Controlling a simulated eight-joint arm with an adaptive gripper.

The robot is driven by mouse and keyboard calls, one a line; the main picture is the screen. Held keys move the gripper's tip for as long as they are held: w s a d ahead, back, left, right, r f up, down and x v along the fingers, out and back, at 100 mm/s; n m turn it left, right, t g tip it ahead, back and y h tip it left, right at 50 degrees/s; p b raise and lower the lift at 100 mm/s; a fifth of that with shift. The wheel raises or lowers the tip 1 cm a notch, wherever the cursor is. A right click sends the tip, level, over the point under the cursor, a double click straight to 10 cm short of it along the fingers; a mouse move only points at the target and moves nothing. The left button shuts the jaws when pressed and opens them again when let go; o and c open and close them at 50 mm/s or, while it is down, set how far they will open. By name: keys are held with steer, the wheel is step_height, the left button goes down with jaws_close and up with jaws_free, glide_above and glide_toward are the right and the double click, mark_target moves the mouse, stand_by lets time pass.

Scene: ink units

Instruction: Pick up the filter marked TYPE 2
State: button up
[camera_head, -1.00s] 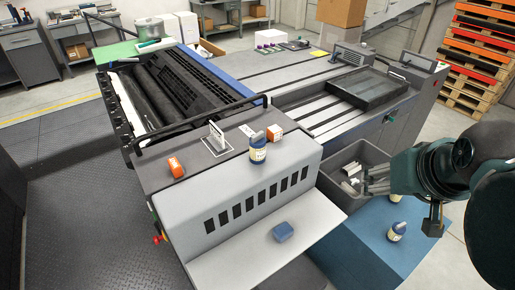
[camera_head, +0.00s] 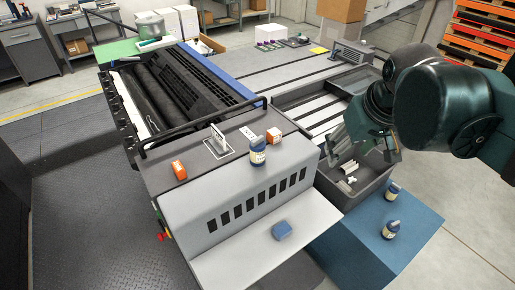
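No marking TYPE 2 can be read at this size, so I cannot tell which thing is the filter. A dark blue and cream labelled bottle-like unit (camera_head: 257,152) stands on the grey machine top. Two similar units, a rear one (camera_head: 392,191) and a front one (camera_head: 391,230), are on the blue platform. Small white pieces (camera_head: 349,169) lie in the dark grey bin (camera_head: 372,192). My gripper (camera_head: 343,152) is over the back left part of the bin, partly hidden by my arm. Its fingers are too unclear to tell whether they are open or hold anything.
A blue block (camera_head: 282,231) lies on the pale ledge (camera_head: 250,262). A black rail (camera_head: 205,125) rises behind. The blue platform's (camera_head: 350,250) front is clear.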

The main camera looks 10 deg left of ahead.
steer(key=w+a+n+g+p, duration=0.25)
steer(key=w+a+p, duration=0.25)
steer(key=w+a, duration=0.3)
steer(key=n+g+p, duration=0.2)
steer(key=n+p, duration=0.3)
steer(key=p, duration=0.2)
glide_above(259, 139)
steer(key=shift+h, duration=0.4)
step_height(259, 139, down, 5)
steer(key=shift+r, duration=0.1)
step_height(259, 139, down, 5)
steer(key=shift+r, duration=0.2)
steer(key=shift+f, duration=0.4)
steer(key=shift+f, duration=1.3)
steer(key=shift+f, duration=0.1)
steer(key=shift+a+f, duration=0.1)
steer(key=shift+f, duration=2.4)
